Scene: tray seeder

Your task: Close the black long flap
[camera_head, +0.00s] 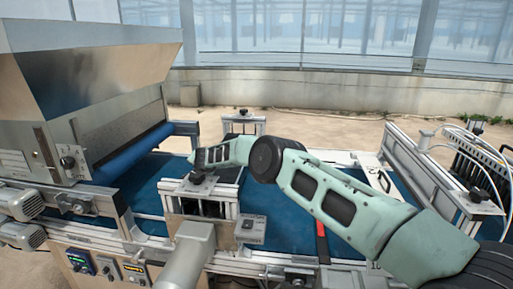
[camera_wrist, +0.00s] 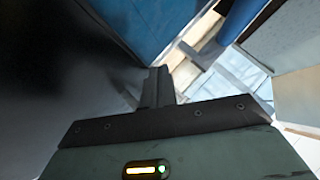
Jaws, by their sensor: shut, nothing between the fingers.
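My gripper (camera_wrist: 158,77) is shut and empty in the wrist view, its dark fingers pressed together. A large, dark, blurred surface (camera_wrist: 50,75) fills the left of that view, close to the camera. It may be the black long flap, but I cannot tell for sure. In the head view my arm reaches in from the right across the blue belt (camera_head: 285,225), its end pointing left near the middle metal bracket. My fingertips are too small to make out there. A dark patch beneath the arm's end is partly covered, so the flap's angle and any contact are unclear.
The metal hopper (camera_head: 95,85) with a blue roller (camera_head: 135,152) stands at the left. A metal bracket with a black knob (camera_head: 198,178) stands across the belt. Side rails and a unit with white tubes (camera_head: 480,150) are at the right. A low concrete wall is behind.

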